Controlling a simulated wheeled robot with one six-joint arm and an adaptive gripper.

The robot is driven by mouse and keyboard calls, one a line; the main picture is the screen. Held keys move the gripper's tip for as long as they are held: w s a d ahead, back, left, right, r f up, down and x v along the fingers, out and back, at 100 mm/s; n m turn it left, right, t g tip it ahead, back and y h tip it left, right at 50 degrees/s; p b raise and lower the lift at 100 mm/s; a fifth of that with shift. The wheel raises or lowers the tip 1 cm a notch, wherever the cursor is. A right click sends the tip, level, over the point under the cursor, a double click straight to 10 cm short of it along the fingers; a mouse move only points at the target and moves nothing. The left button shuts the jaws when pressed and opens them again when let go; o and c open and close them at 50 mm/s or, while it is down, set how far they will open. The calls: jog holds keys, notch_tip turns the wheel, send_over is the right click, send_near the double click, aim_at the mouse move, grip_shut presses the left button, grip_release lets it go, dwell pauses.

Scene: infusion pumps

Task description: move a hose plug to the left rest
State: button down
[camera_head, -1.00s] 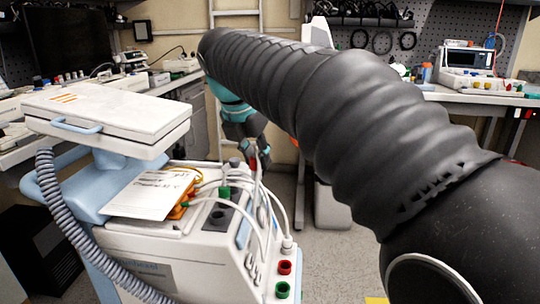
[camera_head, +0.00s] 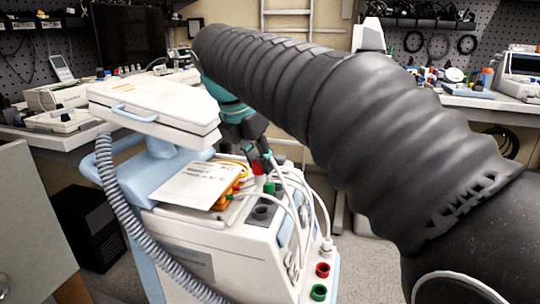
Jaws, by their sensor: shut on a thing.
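My gripper (camera_head: 259,157) is shut on a red hose plug (camera_head: 258,168), above the rear of the pump machine's top. The plug is small and partly hidden by the fingers. A green plug (camera_head: 268,187) stands upright in the grey rest block (camera_head: 262,213), just in front of and below my gripper. The front part of the block shows a bare dark spot. White hoses (camera_head: 291,193) loop from the plugs over the machine's right side. I cannot tell whether the held plug touches anything.
My arm covers the upper right. A white sheet (camera_head: 197,185) and orange parts lie left of the rest block. A white lidded case (camera_head: 155,110) overhangs the machine's left. A red socket (camera_head: 322,270) and a green socket (camera_head: 318,292) are at the lower right front.

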aim_at(258, 174)
jog(key=shift+d+f+b, duration=0.1)
jog(key=shift+f+b, duration=1.4)
jog(key=shift+f, duration=0.95)
jog(key=shift+p, duration=0.4)
jog(key=shift+f+b, duration=0.65)
jog(key=shift+f, duration=1)
jog(key=c, duration=0.8)
grip_release()
jog(key=shift+c, duration=0.2)
